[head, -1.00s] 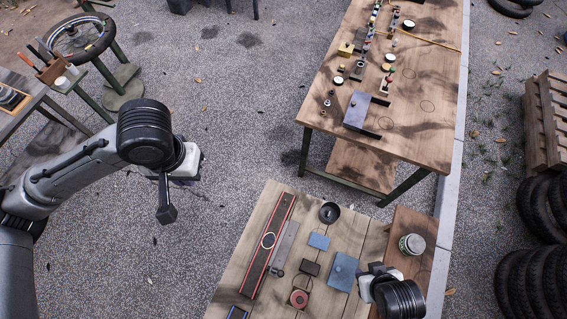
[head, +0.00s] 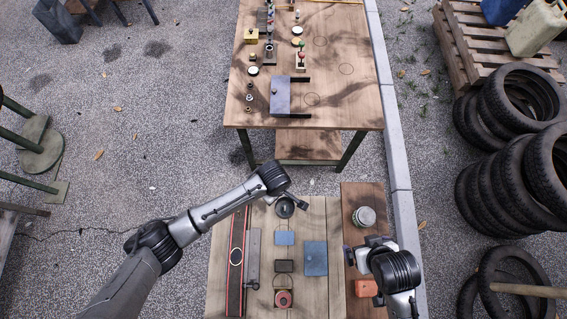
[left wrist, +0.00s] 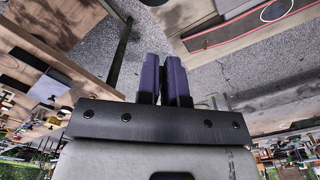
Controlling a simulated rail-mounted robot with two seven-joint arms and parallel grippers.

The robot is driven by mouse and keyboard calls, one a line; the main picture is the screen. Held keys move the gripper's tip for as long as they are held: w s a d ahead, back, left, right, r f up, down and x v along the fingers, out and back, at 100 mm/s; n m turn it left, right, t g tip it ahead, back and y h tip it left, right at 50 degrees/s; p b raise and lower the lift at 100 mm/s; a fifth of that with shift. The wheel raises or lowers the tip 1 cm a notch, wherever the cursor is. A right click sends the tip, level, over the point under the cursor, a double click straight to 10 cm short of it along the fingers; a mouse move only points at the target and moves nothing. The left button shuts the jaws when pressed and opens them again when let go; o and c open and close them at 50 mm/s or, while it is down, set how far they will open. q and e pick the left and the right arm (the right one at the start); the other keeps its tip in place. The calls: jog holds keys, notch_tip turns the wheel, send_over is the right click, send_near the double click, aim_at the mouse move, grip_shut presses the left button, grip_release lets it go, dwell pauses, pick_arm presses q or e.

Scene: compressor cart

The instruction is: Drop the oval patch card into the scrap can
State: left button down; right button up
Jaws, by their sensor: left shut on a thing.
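My left gripper (head: 300,199) reaches in over the far end of the near table, close to a round black dish (head: 285,207). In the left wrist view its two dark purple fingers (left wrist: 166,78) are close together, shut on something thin. The oval patch card itself cannot be made out between them. A round metal can (head: 364,217), likely the scrap can, stands on the brown board at the table's right, to the right of my left gripper. My right gripper (head: 354,258) hangs over that board, nearer than the can; its finger opening is unclear.
The near table holds a red-edged black strip (head: 236,256) with a white oval outline, a blue plate (head: 316,258), and an orange-red block (head: 366,288). A far table (head: 340,110) carries small parts. Stacked tyres (head: 490,195) stand at the right.

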notch_tip(320, 180, down, 7)
jog(key=b, duration=0.7)
jog(key=shift+a+r, duration=0.1)
jog(key=shift+r, duration=0.05)
pick_arm(q)
jog(key=s+d+f, duration=0.3)
jog(key=f, duration=0.7)
jog(key=shift+s+f+n, duration=0.2)
jog(key=shift+f+n, duration=0.1)
jog(key=shift+n, duration=0.1)
jog(key=c, duration=1.2)
grip_release()
jog(key=shift+r, duration=0.1)
